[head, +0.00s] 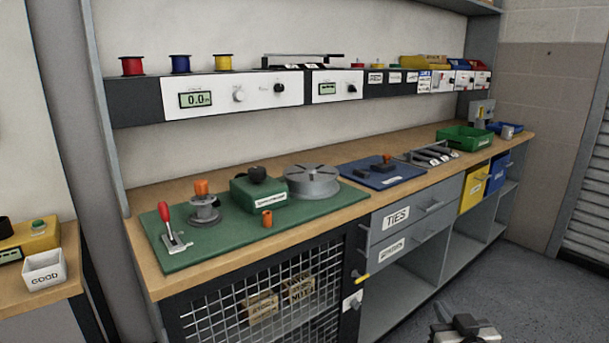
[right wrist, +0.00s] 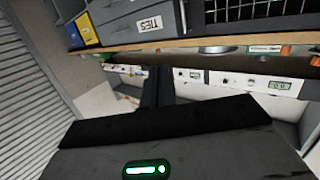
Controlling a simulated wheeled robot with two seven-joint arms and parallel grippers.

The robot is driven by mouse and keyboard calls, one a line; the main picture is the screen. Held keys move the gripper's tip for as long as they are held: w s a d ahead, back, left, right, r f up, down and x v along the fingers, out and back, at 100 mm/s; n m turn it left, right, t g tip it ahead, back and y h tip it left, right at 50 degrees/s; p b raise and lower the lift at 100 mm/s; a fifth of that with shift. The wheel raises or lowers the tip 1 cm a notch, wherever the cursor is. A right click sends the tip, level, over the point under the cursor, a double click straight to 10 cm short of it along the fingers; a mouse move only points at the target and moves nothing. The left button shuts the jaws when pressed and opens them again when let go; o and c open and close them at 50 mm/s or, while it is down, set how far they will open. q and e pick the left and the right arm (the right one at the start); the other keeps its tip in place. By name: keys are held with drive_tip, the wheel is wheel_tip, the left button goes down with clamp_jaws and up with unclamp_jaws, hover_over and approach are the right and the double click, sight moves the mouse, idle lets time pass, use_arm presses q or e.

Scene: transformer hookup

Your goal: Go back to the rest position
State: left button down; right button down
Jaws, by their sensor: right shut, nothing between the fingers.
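My right gripper (head: 460,325) shows at the bottom edge of the head view, low in front of the workbench and over the grey floor. It is shut and empty, apart from the bench and everything on it. In the right wrist view its dark fingers (right wrist: 157,88) stand together in front of the bench, which appears upside down. My left gripper is in neither view.
Drawers and a mesh cage (head: 235,320) are below. Open floor (head: 535,285) lies at right.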

use_arm(q)
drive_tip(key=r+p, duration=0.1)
drive_tip(key=p, duration=0.3)
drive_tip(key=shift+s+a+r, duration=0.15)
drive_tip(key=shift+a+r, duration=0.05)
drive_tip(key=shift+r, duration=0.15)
use_arm(e)
drive_tip(key=s+a+f+g+y, duration=0.1)
drive_tip(key=s+a, duration=0.3)
drive_tip(key=s, duration=0.5)
drive_tip(key=s+a+f+n+g+y, duration=0.1)
drive_tip(key=s+a+f+g, duration=0.1)
drive_tip(key=s+a, duration=0.3)
drive_tip(key=s+a+f+g+y, duration=0.1)
drive_tip(key=s+a, duration=0.4)
drive_tip(key=s, duration=0.8)
drive_tip(key=shift+f+n+g, duration=0.4)
drive_tip(key=shift+f+g, duration=0.45)
drive_tip(key=shift+g, duration=0.15)
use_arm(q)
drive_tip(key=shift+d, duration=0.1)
